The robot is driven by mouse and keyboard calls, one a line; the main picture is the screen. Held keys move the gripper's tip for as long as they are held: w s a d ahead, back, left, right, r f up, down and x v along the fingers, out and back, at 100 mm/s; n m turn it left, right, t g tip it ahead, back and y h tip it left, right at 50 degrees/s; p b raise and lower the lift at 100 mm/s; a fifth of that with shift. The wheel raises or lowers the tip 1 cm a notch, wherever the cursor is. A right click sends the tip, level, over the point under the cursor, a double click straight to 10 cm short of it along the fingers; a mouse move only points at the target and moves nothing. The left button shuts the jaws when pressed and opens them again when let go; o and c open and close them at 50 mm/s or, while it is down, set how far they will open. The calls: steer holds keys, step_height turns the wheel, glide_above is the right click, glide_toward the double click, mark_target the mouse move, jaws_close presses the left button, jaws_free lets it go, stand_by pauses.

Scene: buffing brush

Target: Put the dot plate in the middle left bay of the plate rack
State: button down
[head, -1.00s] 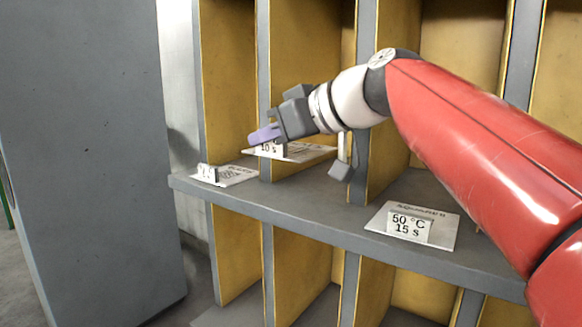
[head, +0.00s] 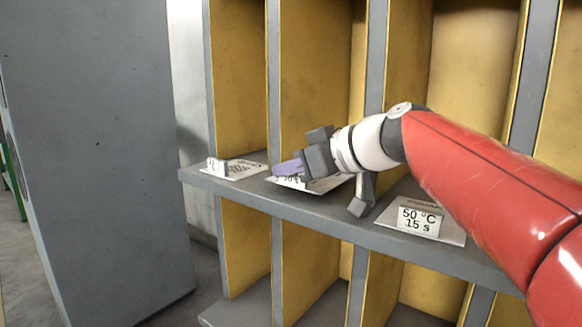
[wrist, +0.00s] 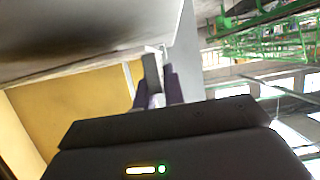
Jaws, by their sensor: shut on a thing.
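My gripper (head: 287,170) has purple fingers and is shut on the upright tab of a pale flat plate (head: 328,184). Part of the tab's lettering shows, but the fingers cover much of it, and I cannot make out a dot pattern. The plate is in the second bay from the left of the grey and yellow plate rack (head: 300,212), low at the shelf's front edge. I cannot tell if it touches the shelf. In the wrist view the purple fingers (wrist: 158,88) close around a small grey tab.
A plate with a tab (head: 240,170) lies in the leftmost bay. A plate marked 50 °C 15 s (head: 450,234) lies in the bay to the right. Grey dividers (head: 273,80) stand between bays. A tall grey cabinet (head: 90,150) stands at left.

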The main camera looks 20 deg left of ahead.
steer(key=shift+f+b, duration=0.35)
steer(key=shift+b, duration=0.1)
steer(key=shift+f, duration=0.2)
steer(key=shift+f+b, duration=0.25)
steer(key=shift+b, duration=0.2)
steer(key=c, duration=1.5)
jaws_free()
steer(key=shift+f, duration=0.2)
steer(key=shift+r+p, duration=0.5)
steer(key=shift+p, duration=0.1)
steer(key=v, duration=0.8)
steer(key=r+v, duration=0.1)
steer(key=v, duration=0.3)
steer(key=shift+w+a, duration=0.1)
steer(key=shift+r, duration=0.1)
